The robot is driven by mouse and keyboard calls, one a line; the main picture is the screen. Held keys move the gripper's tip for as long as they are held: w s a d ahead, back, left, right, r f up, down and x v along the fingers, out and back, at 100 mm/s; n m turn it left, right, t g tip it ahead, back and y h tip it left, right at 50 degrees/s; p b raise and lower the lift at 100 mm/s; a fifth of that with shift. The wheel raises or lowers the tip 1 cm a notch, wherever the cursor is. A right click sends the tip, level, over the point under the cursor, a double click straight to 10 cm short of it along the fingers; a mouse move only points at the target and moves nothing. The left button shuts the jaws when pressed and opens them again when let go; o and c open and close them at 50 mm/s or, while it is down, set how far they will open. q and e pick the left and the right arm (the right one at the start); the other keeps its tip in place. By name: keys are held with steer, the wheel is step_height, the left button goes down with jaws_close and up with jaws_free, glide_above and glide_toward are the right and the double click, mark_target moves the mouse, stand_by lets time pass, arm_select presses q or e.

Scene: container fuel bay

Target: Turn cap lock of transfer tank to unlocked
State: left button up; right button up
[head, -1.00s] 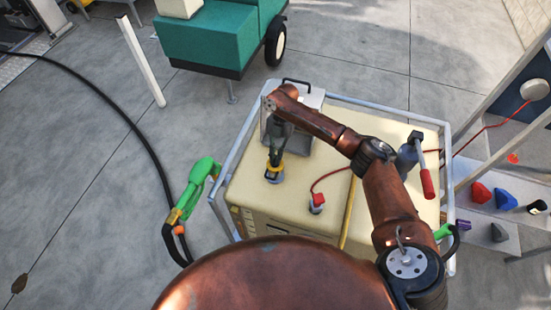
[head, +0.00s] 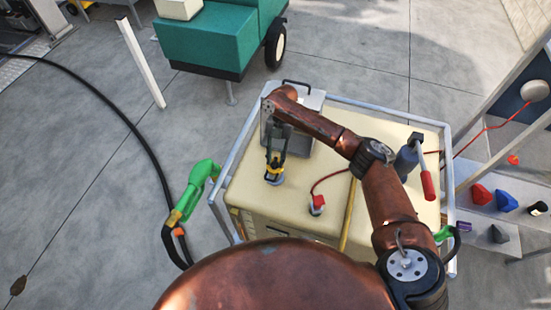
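The transfer tank (head: 340,200) is a cream box inside a grey tube frame. Its cap (head: 274,179) stands on the left part of the top, with yellow showing at the cap lock. My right gripper (head: 275,163) points down over this cap, with its two dark fingers apart and their tips at the yellow part. The fingertips hide much of the lock. I cannot tell whether they press on it, or which position the lock is in. My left gripper is not in view.
A red-topped fitting (head: 317,204) with a red cable and a grey pump with red handle (head: 426,180) stand on the tank. A green fuel nozzle (head: 200,180) hangs at the left side. A shelf with coloured pieces (head: 490,215) stands at right.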

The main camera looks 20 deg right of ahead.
steer(key=shift+r, duration=0.1)
steer(key=v, duration=1.1)
steer(key=shift+w+r, duration=0.25)
steer(key=shift+r, duration=0.1)
steer(key=shift+d, duration=0.15)
